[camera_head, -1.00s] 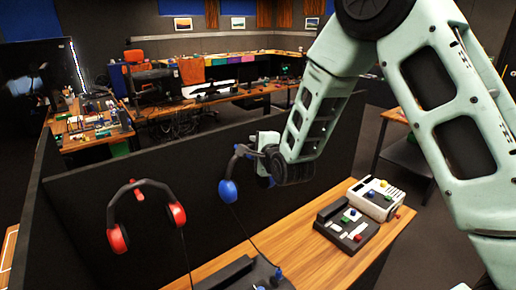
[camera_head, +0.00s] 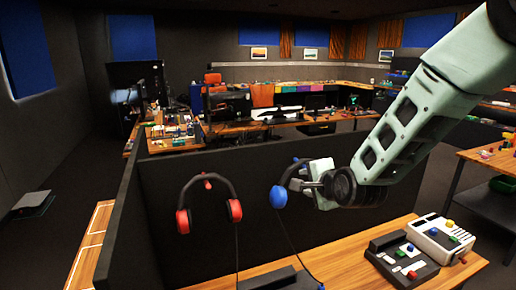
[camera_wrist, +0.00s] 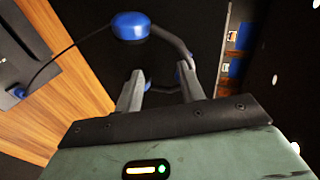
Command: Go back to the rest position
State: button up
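My gripper (camera_head: 303,184) is raised above the desk near the black partition, close to the blue headphones (camera_head: 278,196). In the wrist view my gripper (camera_wrist: 160,82) has its two fingers apart with nothing held between them. The headphones' blue ear cup (camera_wrist: 131,26) lies beyond the fingertips, and the dark band passes behind the right finger. I cannot tell whether they touch. A dark panel with colored knobs (camera_head: 402,262) sits on the wooden desk, below and right of my gripper.
Red headphones (camera_head: 208,205) hang on the partition (camera_head: 150,215) to the left. A white panel (camera_head: 440,236) stands beside the dark one. The wooden desk (camera_head: 345,260) has a bare stretch in the middle. Cluttered workbenches stand beyond the partition.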

jog(key=s+a+f+n+g+y+b, duration=0.1)
jog(key=s+a+f+n+g+b, duration=0.3)
jog(key=s+n, duration=0.5)
jog(key=s+d+f+n+g+h+b, duration=0.1)
jog(key=s+n, duration=0.3)
jog(key=s, duration=0.5)
jog(key=s+f+n+g+h+b, duration=0.1)
jog(key=s+f+n+g+b, duration=0.1)
jog(key=s, duration=0.8)
jog(key=s+d+f+n+g+h+b, duration=0.1)
jog(key=s+f+n+g, duration=0.2)
jog(key=s, duration=0.7)
jog(key=n+g, duration=0.2)
jog(key=n, duration=0.2)
jog(key=shift+d+f, duration=0.3)
